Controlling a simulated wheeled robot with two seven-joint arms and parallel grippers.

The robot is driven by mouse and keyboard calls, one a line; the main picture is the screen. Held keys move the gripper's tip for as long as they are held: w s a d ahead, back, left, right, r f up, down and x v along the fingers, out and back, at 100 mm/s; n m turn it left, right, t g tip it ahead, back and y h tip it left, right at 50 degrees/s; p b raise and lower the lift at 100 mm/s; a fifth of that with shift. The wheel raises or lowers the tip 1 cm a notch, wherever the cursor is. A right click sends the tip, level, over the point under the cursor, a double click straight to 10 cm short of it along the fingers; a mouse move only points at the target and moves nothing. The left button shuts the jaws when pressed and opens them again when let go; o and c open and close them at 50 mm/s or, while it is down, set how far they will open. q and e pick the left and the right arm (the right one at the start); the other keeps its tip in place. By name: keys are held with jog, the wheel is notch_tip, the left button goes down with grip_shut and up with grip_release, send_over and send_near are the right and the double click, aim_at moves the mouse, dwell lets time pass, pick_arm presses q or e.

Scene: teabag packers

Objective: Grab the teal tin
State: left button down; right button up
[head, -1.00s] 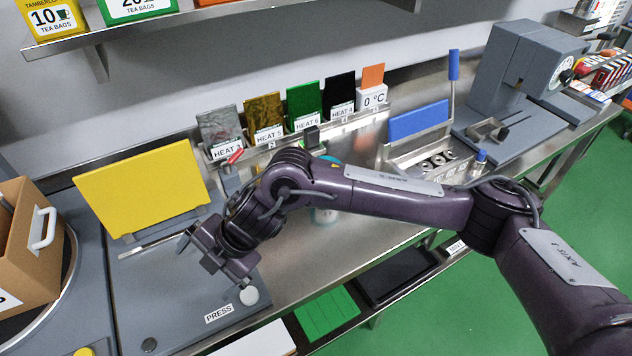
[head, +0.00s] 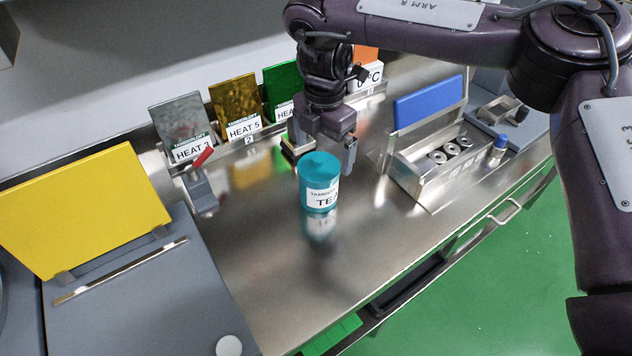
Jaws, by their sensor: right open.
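The teal tin (head: 319,181) stands upright on the steel counter in the middle of the head view. It is a round can with a teal lid and a white label reading "TEA". My right gripper (head: 322,160) hangs just behind and above the tin, pointing down. Its fingers are spread, one to the left and one to the right of the tin's top. The tin hides part of the space between the fingers, and I cannot tell whether they touch it. My left gripper is not in view.
A grey press with a yellow panel (head: 85,212) stands on the left, a red-handled clamp (head: 202,178) beside it. Coloured heat cards (head: 238,106) line the back. A steel rack with a blue panel (head: 429,101) stands right. The counter (head: 270,270) in front is clear.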

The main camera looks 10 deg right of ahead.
aim_at(320, 170)
jog(key=f, duration=0.1)
jog(key=f+p, duration=0.1)
jog(key=f, duration=0.1)
jog(key=shift+s+a, duration=0.1)
jog(key=shift+s, duration=0.2)
jog(key=f, duration=0.2)
jog(key=shift+w+a+f+p, duration=0.15)
jog(key=shift+w+f+p, duration=0.15)
jog(key=shift+p, duration=0.05)
jog(key=shift+f, duration=0.45)
jog(key=shift+s, duration=0.1)
jog(key=c, duration=0.9)
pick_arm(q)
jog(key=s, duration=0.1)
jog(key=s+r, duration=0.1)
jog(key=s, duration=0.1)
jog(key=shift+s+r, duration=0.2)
pick_arm(e)
jog(key=shift+c, duration=0.7)
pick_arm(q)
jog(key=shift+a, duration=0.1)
pick_arm(e)
jog(key=shift+r, duration=0.1)
